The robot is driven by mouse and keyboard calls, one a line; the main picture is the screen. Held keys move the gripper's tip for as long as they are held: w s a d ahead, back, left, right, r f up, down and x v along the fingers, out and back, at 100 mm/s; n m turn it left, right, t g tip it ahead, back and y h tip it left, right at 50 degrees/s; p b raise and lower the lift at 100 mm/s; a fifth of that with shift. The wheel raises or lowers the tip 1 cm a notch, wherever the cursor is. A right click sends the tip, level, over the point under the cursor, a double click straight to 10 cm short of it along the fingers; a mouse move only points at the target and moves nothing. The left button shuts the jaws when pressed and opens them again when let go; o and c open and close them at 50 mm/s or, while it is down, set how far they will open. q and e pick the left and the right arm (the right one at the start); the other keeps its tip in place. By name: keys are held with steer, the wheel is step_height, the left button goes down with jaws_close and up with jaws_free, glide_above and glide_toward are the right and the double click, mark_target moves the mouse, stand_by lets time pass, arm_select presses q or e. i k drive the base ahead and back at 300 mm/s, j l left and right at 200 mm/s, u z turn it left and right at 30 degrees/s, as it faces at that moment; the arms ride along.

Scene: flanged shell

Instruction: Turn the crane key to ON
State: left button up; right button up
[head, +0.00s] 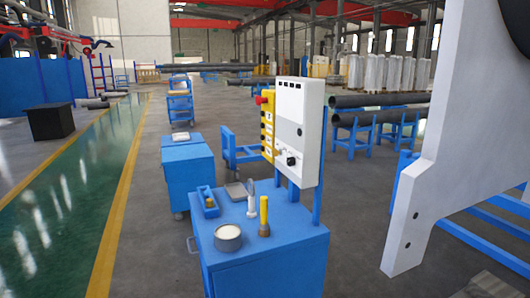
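A white control box (301,130) stands upright on a blue post at the back of the near blue cart. A dark rotary knob or key switch (291,160) sits low on its front face, with a small dark fitting beside it. I cannot tell which is the crane key or which way it is turned. A yellow pendant (267,128) with a red button (261,100) hangs at the box's left side. Neither of my grippers shows in the head view.
The near blue cart (270,245) carries a round tin (228,238), a yellow-handled brush (264,214), a white bottle (251,199) and a small blue tray (209,205). A large pale plate (425,190) fills the right side. Floor left of the cart is clear.

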mark_target(276, 152)
steer(key=i+j, duration=0.2)
steer(key=j, duration=0.15)
steer(key=i+j+z, duration=0.15)
steer(key=j, duration=0.2)
steer(key=i+j, duration=0.15)
steer(key=j, duration=0.2)
steer(key=i+j+z, duration=0.1)
steer(key=j, duration=0.25)
steer(key=i+j, duration=0.25)
steer(key=j, duration=0.15)
steer(key=i+j+z, duration=0.15)
steer(key=j, duration=0.2)
steer(key=i+j, duration=0.1)
steer(key=j, duration=0.3)
